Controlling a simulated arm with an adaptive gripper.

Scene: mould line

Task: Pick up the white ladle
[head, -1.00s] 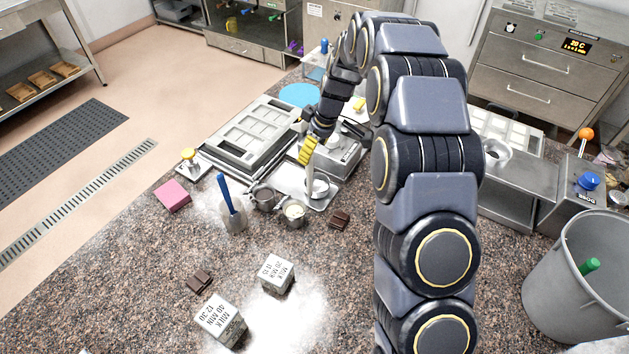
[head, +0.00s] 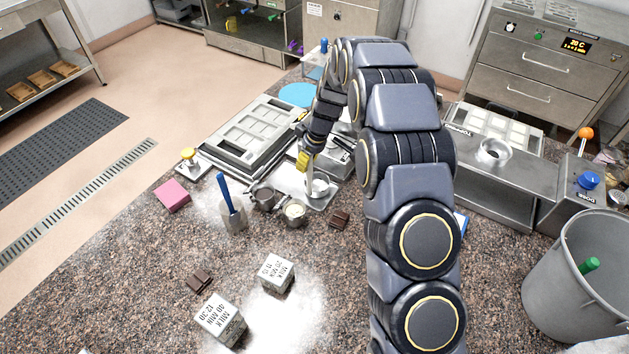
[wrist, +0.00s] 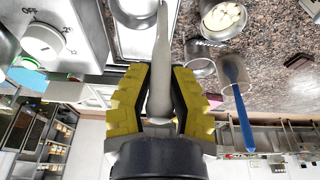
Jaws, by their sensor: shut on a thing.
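The white ladle (wrist: 160,75) stands between the yellow fingers of my gripper (wrist: 160,98) in the wrist view, its handle pinched by them. In the head view my gripper (head: 306,160) is at the middle of the counter, with the ladle (head: 312,180) pointing down below it. The ladle's bowl end is over or on a small metal tray (head: 318,201); I cannot tell whether it touches.
Small metal cups (head: 264,198) stand left of the tray. A blue-handled scraper (head: 231,205), a pink block (head: 172,195) and a chocolate piece (head: 339,218) are nearby. A grey mould plate (head: 245,140) lies behind.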

